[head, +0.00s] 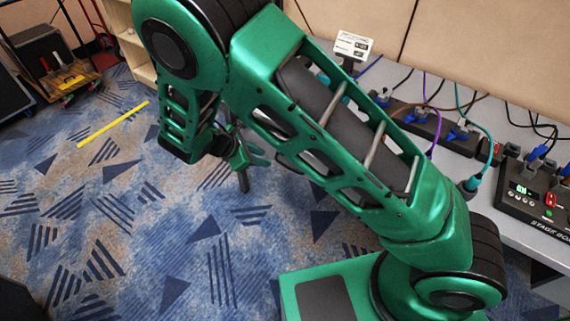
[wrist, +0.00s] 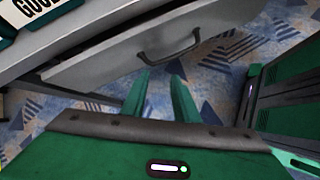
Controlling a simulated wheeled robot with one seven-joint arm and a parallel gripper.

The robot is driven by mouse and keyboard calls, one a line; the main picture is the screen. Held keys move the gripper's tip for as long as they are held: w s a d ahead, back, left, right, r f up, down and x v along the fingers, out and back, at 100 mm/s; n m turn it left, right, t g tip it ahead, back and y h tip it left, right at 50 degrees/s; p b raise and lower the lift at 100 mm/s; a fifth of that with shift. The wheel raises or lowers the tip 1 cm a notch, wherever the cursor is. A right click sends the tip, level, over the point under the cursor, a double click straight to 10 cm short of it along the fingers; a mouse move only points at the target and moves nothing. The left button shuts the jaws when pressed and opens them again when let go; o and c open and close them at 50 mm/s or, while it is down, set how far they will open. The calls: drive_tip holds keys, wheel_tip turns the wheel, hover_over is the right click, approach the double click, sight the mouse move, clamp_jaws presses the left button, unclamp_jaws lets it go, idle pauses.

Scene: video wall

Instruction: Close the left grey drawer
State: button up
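A grey drawer (wrist: 120,60) shows in the upper part of the wrist view, with a dark bar handle (wrist: 170,50) on its front. Its front runs at a slant below the grey table edge and appears to stand out from it. How far it is pulled out, I cannot tell. My gripper (wrist: 160,76) has its two green fingers apart with nothing between them. The fingertips are close to the drawer front, just below the handle in the picture; contact is unclear. In the head view my gripper (head: 250,165) is partly behind my arm, which hides the drawer.
A grey table (head: 475,155) at the right of the head view carries cables, power strips and a control box (head: 535,205). A wooden shelf (head: 130,45) and a cart (head: 68,78) stand at the back left. The patterned carpet (head: 110,210) at left is clear, with a yellow strip (head: 112,124).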

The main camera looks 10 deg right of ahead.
sight(288, 168)
drive_tip(key=s+d+f+m+t+h, duration=0.2)
drive_tip(key=s+f+m+t+h, duration=0.45)
drive_tip(key=m, duration=0.45)
drive_tip(key=shift+t+y, duration=0.55)
drive_tip(key=shift+y, duration=0.1)
drive_tip(key=x, duration=0.7)
drive_tip(key=f+x, duration=0.1)
drive_tip(key=x, duration=0.2)
drive_tip(key=shift+w, duration=0.4)
drive_tip(key=shift+c, duration=0.3)
clamp_jaws()
drive_tip(key=shift+f, duration=0.15)
